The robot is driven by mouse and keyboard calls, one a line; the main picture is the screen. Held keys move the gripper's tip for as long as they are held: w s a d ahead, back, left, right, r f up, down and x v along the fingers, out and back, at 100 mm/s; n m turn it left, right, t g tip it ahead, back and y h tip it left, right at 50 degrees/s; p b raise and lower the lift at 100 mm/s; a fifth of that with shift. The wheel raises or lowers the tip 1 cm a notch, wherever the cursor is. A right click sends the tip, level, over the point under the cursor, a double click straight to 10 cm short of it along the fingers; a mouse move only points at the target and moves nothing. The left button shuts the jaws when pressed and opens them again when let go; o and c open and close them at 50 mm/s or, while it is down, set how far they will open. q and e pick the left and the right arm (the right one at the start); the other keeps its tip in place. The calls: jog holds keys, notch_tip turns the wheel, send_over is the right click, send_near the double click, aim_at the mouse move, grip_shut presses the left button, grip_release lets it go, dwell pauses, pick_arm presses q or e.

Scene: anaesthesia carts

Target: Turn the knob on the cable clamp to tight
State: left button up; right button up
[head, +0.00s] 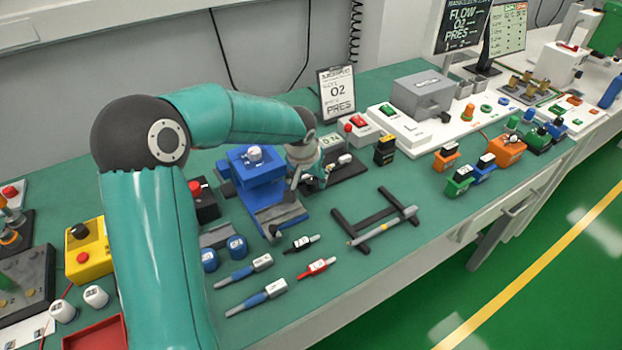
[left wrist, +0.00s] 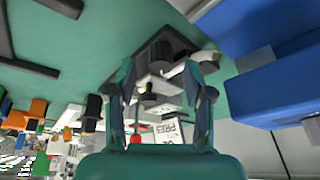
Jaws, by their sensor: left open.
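My left gripper (head: 314,180) is in the middle of the bench, just right of a blue vise-like block (head: 258,176) with a pale round top. In the left wrist view my left gripper (left wrist: 160,78) is open, with nothing seen held. Between and beyond its fingers is a small device on a dark base (left wrist: 172,42), with a dark knob-like part and a pale cylinder. In the head view this dark base (head: 350,171) lies right of the gripper, partly hidden by it. I cannot tell for sure which part is the cable clamp's knob. My right gripper is not in view.
A black frame with a grey rod (head: 385,228) lies right of the gripper. Screwdriver-like tools (head: 256,298) and blue cylinders (head: 237,246) lie in front. A sign (head: 337,94) and a red-button box (head: 360,128) stand behind. The bench's front right is clear.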

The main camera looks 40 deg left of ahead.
pick_arm(q)
jog(key=v, duration=1)
jog(key=shift+r, duration=0.3)
jog(key=shift+s+d+f, duration=0.1)
